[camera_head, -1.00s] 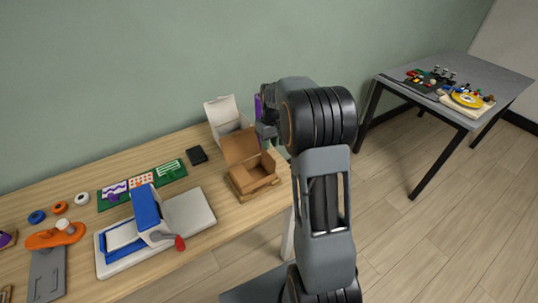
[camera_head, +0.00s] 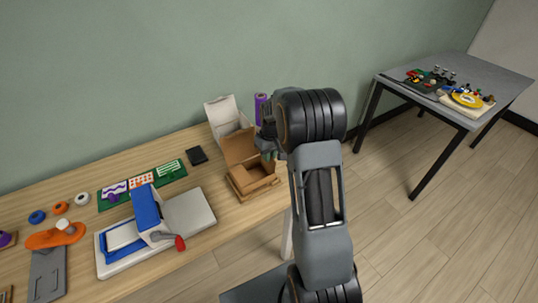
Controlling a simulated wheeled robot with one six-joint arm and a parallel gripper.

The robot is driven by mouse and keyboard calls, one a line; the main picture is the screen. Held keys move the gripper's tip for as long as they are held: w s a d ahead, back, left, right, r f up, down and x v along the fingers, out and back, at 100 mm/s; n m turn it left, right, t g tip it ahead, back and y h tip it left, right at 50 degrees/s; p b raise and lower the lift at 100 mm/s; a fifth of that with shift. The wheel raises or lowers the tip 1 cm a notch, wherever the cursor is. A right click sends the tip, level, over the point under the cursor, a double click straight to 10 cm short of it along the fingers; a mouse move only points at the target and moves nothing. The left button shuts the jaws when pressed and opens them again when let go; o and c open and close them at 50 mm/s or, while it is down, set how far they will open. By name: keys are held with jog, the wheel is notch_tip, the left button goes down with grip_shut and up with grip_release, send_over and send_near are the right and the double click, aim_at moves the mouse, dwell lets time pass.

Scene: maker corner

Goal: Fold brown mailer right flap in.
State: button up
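The brown mailer (camera_head: 240,148) is a small open cardboard box on the right end of the wooden table, with its lid standing up at the back. Its front and left parts lie low around the open inside. My gripper (camera_head: 268,148) is at the mailer's right side, at the height of the box. My arm hides much of the gripper and part of the mailer's right side. I cannot tell whether the fingers touch the right flap or whether they are open or shut.
A white open box (camera_head: 224,117) and a purple cylinder (camera_head: 260,104) stand behind the mailer. A blue-and-white press (camera_head: 150,212), a black square (camera_head: 197,155) and a green mat (camera_head: 166,174) lie to the left. A grey table (camera_head: 460,82) stands far right.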

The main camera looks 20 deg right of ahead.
aim_at(268, 165)
grip_shut()
jog(key=h+b, duration=0.1)
jog(key=a+h+b, duration=0.1)
jog(key=shift+a+f+h, duration=0.1)
jog(key=shift+f+h, duration=0.1)
jog(key=shift+h, duration=0.1)
jog(key=h+b, duration=0.1)
jog(key=b, duration=0.1)
jog(key=a+h+b, duration=0.1)
jog(key=shift+s+f+t+h+b, duration=0.1)
jog(key=shift+f+t+h+b, duration=0.2)
jog(key=shift+f+b, duration=0.1)
jog(key=h+b, duration=0.1)
jog(key=b, duration=0.1)
jog(key=a+h+b, duration=0.1)
jog(key=h+b, duration=0.1)
jog(key=b, duration=0.1)
jog(key=shift+a+f, duration=0.1)
jog(key=shift+f, duration=0.15)
jog(key=h+b, duration=0.2)
jog(key=shift+s+a+t+b, duration=0.1)
jog(key=shift+a+t+b, duration=0.2)
jog(key=shift+b, duration=0.1)
jog(key=shift+h, duration=0.3)
